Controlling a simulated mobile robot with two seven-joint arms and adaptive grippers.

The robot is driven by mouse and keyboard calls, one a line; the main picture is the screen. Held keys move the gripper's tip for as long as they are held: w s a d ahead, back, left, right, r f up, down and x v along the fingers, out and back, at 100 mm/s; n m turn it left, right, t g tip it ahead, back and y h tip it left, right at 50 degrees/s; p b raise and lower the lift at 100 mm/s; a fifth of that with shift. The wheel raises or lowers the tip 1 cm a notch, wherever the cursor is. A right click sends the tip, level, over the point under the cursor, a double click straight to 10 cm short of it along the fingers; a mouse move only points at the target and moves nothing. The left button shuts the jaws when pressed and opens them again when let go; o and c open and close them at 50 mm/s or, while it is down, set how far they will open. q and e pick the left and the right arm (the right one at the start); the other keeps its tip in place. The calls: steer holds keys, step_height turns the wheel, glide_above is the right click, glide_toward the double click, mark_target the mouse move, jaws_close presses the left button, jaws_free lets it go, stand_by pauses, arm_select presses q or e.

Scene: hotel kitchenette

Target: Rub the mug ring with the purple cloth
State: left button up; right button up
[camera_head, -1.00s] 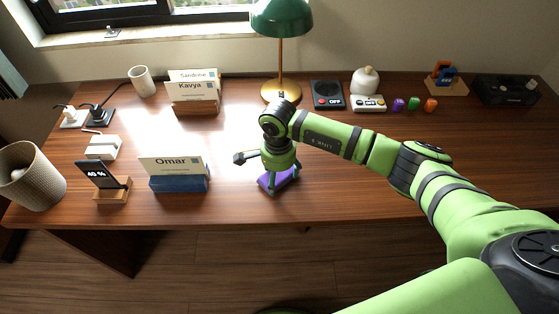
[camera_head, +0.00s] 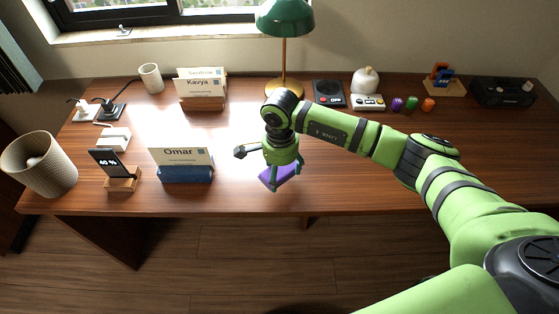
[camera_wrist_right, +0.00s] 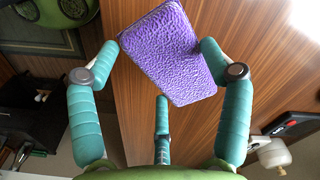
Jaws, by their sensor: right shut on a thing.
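The purple cloth (camera_head: 279,177) is a thick, textured pad near the front edge of the desk, right of the Omar name card. My right gripper (camera_head: 282,170) points down and is shut on it. In the right wrist view the cloth (camera_wrist_right: 172,52) sits tilted between the teal fingers of the gripper (camera_wrist_right: 163,50), above brown wood. The cloth looks slightly raised and tilted, but I cannot tell whether it touches the desk. I cannot make out the mug ring; glare, the arm or the cloth may hide it. My left gripper is not in view.
The wooden desk (camera_head: 350,185) has clear room right of the cloth. The Omar card (camera_head: 185,160) on its blue holder and a phone on a stand (camera_head: 112,168) are to the left. A green lamp (camera_head: 285,20), a white mug (camera_head: 151,78) and small items line the back.

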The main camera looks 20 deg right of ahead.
steer(key=shift+s+r+p, duration=0.1)
steer(key=shift+r+p, duration=0.65)
steer(key=shift+r, duration=1.2)
